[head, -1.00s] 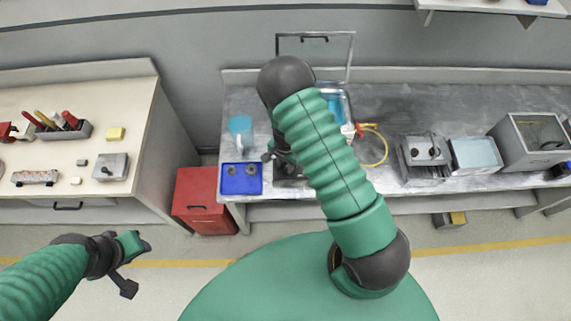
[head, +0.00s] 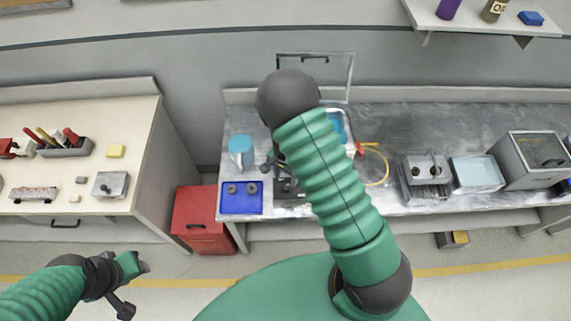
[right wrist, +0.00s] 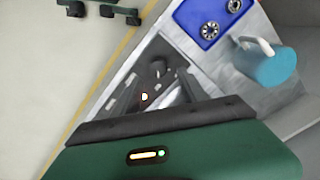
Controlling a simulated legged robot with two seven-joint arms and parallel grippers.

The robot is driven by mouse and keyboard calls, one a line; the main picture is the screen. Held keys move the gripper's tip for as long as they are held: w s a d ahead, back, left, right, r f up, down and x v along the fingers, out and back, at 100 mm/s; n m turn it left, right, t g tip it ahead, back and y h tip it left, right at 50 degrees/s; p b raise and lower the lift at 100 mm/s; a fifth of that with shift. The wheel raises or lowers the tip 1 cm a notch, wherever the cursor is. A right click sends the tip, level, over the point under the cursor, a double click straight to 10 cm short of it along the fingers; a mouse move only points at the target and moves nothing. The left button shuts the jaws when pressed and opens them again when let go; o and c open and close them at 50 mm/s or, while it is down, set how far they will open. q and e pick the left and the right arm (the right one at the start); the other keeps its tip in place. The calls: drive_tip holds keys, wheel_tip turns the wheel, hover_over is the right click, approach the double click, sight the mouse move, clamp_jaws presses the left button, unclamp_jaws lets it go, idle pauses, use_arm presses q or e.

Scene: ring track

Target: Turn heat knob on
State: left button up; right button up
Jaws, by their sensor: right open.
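A dark unit (head: 290,190) stands at the bench's front edge, beside the blue tray and mostly hidden behind my right arm. In the right wrist view, a small dark round part (right wrist: 157,68), which looks like a knob, shows ahead of the fingers. A small orange-white light (right wrist: 144,97) glows near it. Its marking and setting are too small to read. My right gripper (right wrist: 155,92) is open over this area, with nothing clearly between its fingers. In the head view, only part of it shows beside the arm. My left gripper (head: 130,284) is open and empty over the floor.
A blue tray (head: 241,207) with two round pieces lies left of the unit, with a blue mug (head: 241,151) behind it. A yellow-red hose (head: 376,165) and metal equipment (head: 425,176) stand to the right. A red cabinet (head: 201,220) is below left.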

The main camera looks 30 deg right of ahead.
sight(286, 185)
wheel_tip(286, 185, up, 12)
drive_tip(key=shift+b, duration=0.35)
